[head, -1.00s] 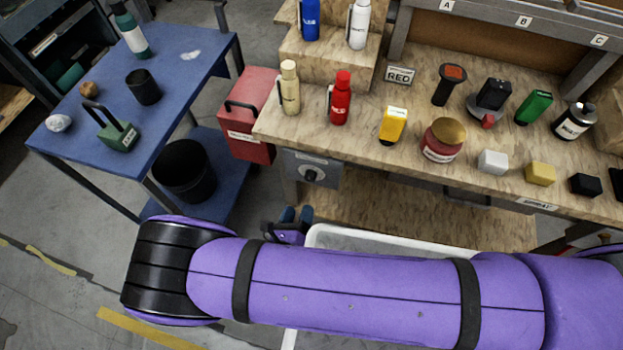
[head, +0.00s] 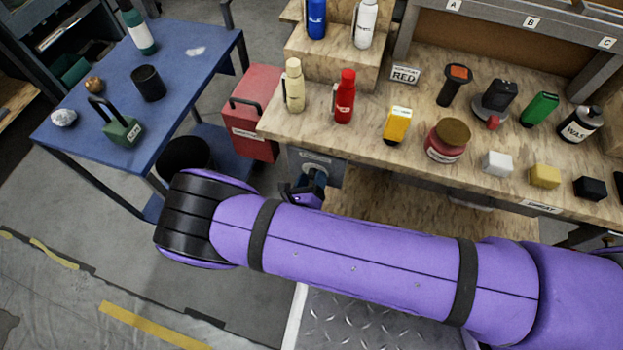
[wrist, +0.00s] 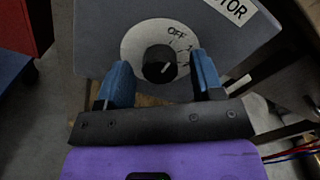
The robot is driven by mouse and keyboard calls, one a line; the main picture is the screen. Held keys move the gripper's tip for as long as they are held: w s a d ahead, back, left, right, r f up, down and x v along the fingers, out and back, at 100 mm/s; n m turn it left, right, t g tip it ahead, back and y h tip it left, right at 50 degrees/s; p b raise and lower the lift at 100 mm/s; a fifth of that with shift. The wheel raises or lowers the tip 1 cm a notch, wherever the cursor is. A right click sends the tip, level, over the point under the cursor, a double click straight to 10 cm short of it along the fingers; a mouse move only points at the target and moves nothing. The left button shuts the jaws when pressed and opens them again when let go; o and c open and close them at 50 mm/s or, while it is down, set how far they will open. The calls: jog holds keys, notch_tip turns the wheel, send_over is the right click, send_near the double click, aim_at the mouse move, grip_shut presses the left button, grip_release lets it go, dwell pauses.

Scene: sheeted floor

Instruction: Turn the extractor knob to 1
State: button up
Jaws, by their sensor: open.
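The extractor knob (wrist: 159,64) is a black round knob on a pale dial (wrist: 133,46) in the wrist view. The dial is marked "OFF" at its upper right and has a further mark, apparently 1, to the right. The knob's pale pointer line slants toward the upper right. The grey panel (head: 328,167) carrying it hangs under the bench's left end in the head view; the knob is mostly hidden there. My gripper (wrist: 162,83) is open, its blue fingers on either side of the knob's lower part in the picture; contact cannot be told.
A wooden bench (head: 480,130) holds bottles, blocks and tools above the panel. A red box (head: 251,115) stands left of the panel, and a blue table (head: 180,90) with several items is farther left. Floor is clear at lower left.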

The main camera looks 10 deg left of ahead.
jog(key=c, duration=0.9)
jog(key=shift+c, duration=0.2)
jog(key=shift+m, duration=0.4)
jog(key=m, duration=0.3)
jog(key=shift+m, duration=2)
jog(key=o, duration=0.9)
jog(key=shift+o, duration=0.2)
jog(key=shift+s, duration=0.1)
